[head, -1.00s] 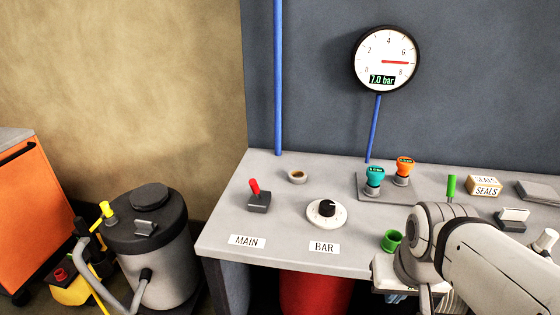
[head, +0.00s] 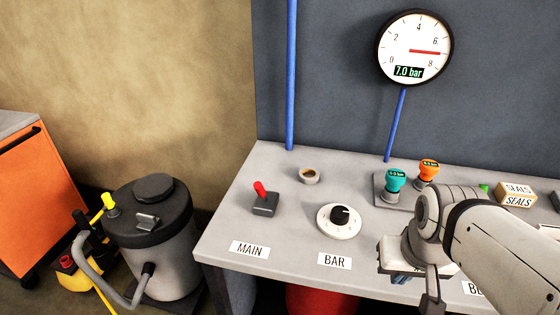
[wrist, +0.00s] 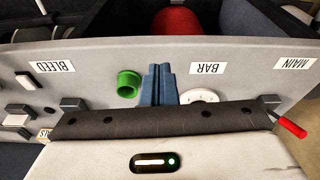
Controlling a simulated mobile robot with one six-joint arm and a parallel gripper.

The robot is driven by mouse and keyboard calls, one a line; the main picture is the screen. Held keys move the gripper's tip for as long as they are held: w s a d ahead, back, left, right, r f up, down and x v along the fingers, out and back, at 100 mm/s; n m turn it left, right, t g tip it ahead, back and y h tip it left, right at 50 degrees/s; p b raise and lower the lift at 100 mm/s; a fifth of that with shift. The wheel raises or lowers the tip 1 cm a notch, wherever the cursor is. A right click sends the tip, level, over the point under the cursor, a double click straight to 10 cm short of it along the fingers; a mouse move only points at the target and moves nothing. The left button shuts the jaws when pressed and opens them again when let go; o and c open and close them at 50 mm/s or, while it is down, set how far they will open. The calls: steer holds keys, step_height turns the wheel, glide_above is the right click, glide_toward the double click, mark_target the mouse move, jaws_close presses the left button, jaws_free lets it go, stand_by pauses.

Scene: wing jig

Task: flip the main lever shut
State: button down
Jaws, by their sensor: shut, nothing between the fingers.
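The main lever is a red-handled lever (head: 260,190) on a dark square base, at the left of the bench top behind the MAIN label (head: 250,249). Its handle leans up and slightly left in the head view. In the wrist view its red handle (wrist: 291,127) shows at the right edge, partly hidden by my wrist. My gripper (wrist: 160,68) has its blue fingers together and empty, above the bench front between the BAR dial and the green cup. It is well to the right of the lever. In the head view my arm mostly hides the gripper.
The BAR dial (head: 339,220) stands between the lever and my gripper. A brass ring (head: 309,175) and teal (head: 395,181) and orange (head: 429,169) knobs stand behind. A gauge (head: 414,48) reads 7.0 bar. A green cup (wrist: 128,83) is beside my fingers.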

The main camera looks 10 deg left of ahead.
steer(key=w+a+f+n+t+h+b, duration=0.1)
steer(key=w+a+n+h+b, duration=0.1)
steer(key=n, duration=0.5)
steer(key=w+a+f+n+t+h+b, duration=0.1)
steer(key=w+a+f+n+t, duration=0.1)
steer(key=n, duration=0.5)
steer(key=w+a+f+n+t+h+b, duration=0.1)
steer(key=w+a+f+n+h+b, duration=0.1)
steer(key=a+n, duration=0.2)
steer(key=shift+w+n+t+h+b, duration=0.2)
steer(key=shift+n+t+h+b, duration=0.1)
steer(key=shift+n, duration=1.5)
steer(key=s+a+r+n+t+y+b, duration=0.1)
steer(key=a+n+t+y, duration=0.6)
steer(key=a+n, duration=0.9)
steer(key=a+b, duration=0.1)
steer(key=a, duration=0.3)
steer(key=shift+s+a+r+n+t+b, duration=0.2)
steer(key=shift+s+a+n+t+b, duration=0.1)
steer(key=shift+a+t+b, duration=0.1)
